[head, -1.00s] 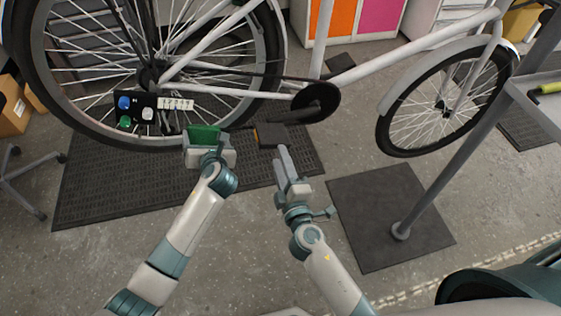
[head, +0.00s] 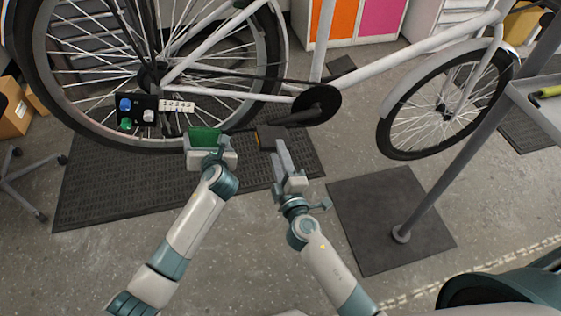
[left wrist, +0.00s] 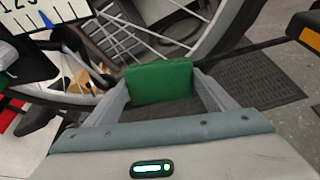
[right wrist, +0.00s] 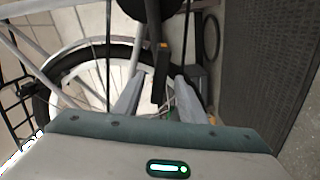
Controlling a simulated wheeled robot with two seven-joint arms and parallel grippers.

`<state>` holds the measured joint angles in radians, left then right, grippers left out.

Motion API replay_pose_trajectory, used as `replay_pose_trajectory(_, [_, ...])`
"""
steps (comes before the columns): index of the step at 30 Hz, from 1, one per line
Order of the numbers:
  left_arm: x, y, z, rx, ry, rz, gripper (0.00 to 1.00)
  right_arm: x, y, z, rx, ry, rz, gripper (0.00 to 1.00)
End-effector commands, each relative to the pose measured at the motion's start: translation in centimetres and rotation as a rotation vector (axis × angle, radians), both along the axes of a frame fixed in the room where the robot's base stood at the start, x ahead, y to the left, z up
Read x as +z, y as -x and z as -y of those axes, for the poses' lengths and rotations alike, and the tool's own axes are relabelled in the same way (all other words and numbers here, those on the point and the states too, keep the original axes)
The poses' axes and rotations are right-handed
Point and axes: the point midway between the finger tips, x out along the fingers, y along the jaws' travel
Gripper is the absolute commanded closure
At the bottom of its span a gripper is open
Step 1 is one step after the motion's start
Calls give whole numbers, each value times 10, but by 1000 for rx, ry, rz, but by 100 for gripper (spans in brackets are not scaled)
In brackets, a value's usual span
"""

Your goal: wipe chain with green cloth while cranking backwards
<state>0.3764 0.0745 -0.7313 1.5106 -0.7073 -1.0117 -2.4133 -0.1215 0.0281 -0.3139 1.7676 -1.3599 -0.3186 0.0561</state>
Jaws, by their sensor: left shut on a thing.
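The green cloth (head: 204,138) is a folded block in my left gripper (head: 210,146), which is shut on it below the rear wheel. The cloth (left wrist: 160,82) fills the space between the fingers in the left wrist view. The dark chain (head: 245,78) runs from the rear hub to the black chainring (head: 317,104); the cloth looks apart from this upper run. The crank arm (head: 292,121) points left to a pedal (head: 268,137) with orange reflectors. My right gripper (head: 279,158) is open just below the pedal. In the right wrist view, the pedal (right wrist: 161,75) shows beyond the parted fingers.
The white bicycle frame (head: 400,50) spans the view. A black board with coloured buttons and a numbered strip (head: 145,110) is by the rear wheel. A stand post (head: 440,160) rises from a dark base plate (head: 385,220) at right. A rubber mat (head: 100,185) lies below.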

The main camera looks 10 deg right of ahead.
Motion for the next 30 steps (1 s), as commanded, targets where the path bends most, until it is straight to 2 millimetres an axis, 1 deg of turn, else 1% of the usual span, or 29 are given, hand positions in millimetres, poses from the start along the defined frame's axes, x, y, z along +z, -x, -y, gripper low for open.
replay_pose_trajectory(3, [0,0,0,0,0,0,45,1,-16,0,0,1,2,62])
replay_pose_trajectory(12, [0,0,0,0,0,0,45,0,-47,-1,1,-1,0,62])
replay_pose_trajectory(18, [0,0,0,0,0,0,45,0,-56,0,0,-1,0,62])
replay_pose_trajectory(28, [0,0,0,0,0,0,45,0,-57,-1,0,-1,0,62])
replay_pose_trajectory(29, [0,0,0,0,0,0,45,0,-57,-1,0,-1,0,67])
replay_pose_trajectory(30, [0,0,0,0,0,0,45,0,-57,-1,0,-1,0,77])
